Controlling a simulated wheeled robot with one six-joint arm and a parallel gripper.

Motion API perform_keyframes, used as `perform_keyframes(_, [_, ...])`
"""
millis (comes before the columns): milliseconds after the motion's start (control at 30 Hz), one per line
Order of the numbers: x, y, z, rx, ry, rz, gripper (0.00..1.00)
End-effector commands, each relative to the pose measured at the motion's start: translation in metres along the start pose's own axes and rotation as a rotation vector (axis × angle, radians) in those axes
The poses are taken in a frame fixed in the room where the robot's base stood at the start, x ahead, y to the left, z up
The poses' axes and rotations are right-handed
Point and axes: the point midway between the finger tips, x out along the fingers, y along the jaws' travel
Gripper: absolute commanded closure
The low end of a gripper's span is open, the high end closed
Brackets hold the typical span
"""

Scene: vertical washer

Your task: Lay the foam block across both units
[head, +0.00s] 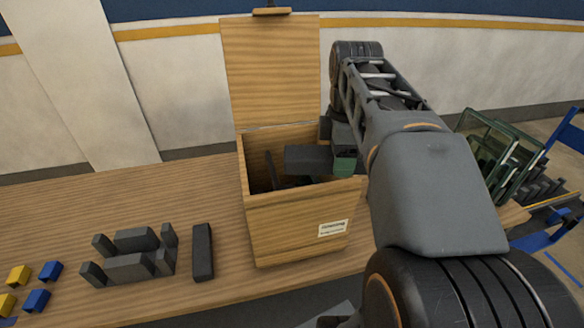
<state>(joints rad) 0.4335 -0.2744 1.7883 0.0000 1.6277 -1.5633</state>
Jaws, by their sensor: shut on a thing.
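My gripper (342,152) reaches from the right over the open wooden box (292,228). It is shut on a dark grey block (308,160), which looks like the foam block. The block lies roughly level across the box opening, near the right side. Dark thin shapes (270,168) show inside the box, left of and below the block; I cannot tell if these are the two units. The box's inside is mostly in shadow and partly hidden by the block. I cannot tell if the block touches anything below it.
The box lid (270,72) stands open at the back. On the wooden table (205,285), left of the box, are a dark upright-edged bar (203,252), a grey slotted fixture (133,258) and small yellow and blue blocks (38,285). Glass panels (497,150) stand in a rack at right.

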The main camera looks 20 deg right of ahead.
Motion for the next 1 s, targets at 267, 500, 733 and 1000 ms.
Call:
perform_keyframes(267, [0.0, 0.0, 0.0, 0.0, 0.0, 0.0, 0.68])
perform_keyframes(500, [-0.016, 0.013, -0.013, -0.043, 0.0, -0.006, 0.68])
perform_keyframes(733, [-0.024, 0.062, -0.046, -0.141, 0.0, -0.008, 0.68])
perform_keyframes(1000, [-0.009, 0.113, -0.074, -0.224, 0.0, -0.002, 0.68])
